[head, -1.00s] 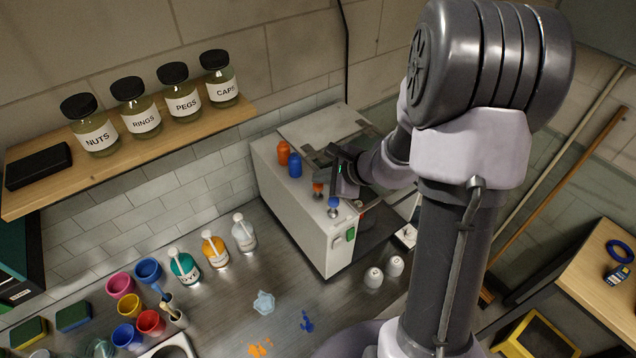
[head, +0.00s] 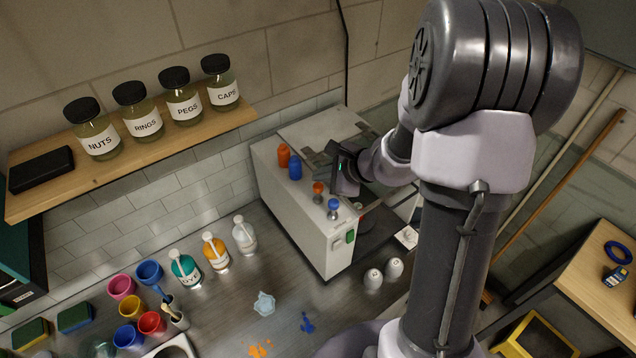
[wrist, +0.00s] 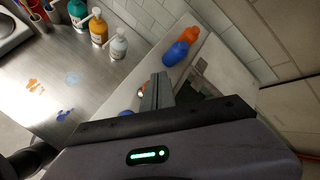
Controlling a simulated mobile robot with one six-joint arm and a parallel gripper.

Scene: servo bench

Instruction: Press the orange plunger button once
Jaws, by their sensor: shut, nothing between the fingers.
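The orange plunger button (head: 318,187) stands on a short metal stem on top of the white machine (head: 300,215). A similar blue plunger button (head: 333,204) is in front of it. My gripper (head: 322,160) is shut and empty, above and behind the orange plunger and apart from it in the head view. The blue plunger (wrist: 126,113) shows only in part there, at the gripper's edge.
An orange bottle (head: 283,155) and a blue bottle (head: 295,167) stand on the machine close behind the plungers. A green switch (head: 351,236) is on its front.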

